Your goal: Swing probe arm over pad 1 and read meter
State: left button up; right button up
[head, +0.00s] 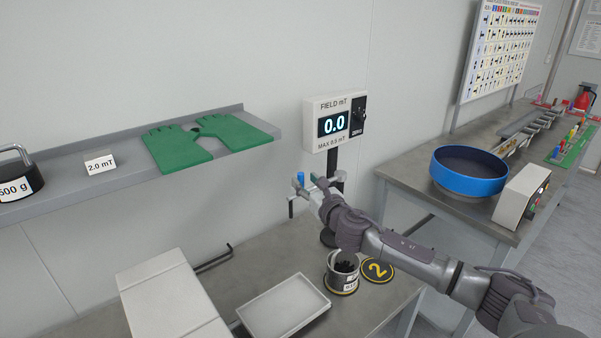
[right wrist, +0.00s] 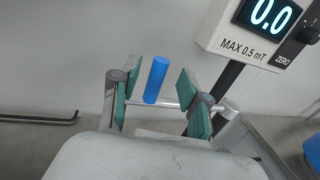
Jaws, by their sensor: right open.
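The field meter (head: 335,122) stands on a dark post and its display reads 0.0; the display (right wrist: 268,12) also shows in the right wrist view. A blue upright handle (right wrist: 156,80) joins a thin metal rod (right wrist: 168,104), seemingly the probe arm. The handle top (head: 301,178) shows in the head view. My right gripper (head: 316,184) is open, its green-padded fingers (right wrist: 157,70) on either side of the handle with gaps showing. Pad 2 (head: 379,271) is a black disc with yellow markings. A metal tin (head: 342,283) with dark contents stands on another yellow-edged disc, its number hidden.
A white tray (head: 283,307) and a pale box (head: 170,297) occupy the bench front. A wall shelf (head: 113,180) holds green gloves (head: 200,146), a 2.0 mT card (head: 99,165) and a 500 g weight (head: 22,182). A blue round bowl (head: 468,179) sits on the right bench.

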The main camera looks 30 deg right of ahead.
aim_at(303, 178)
jog(key=shift+w+d, duration=0.15)
jog(key=shift+w, duration=1.7)
grip_shut()
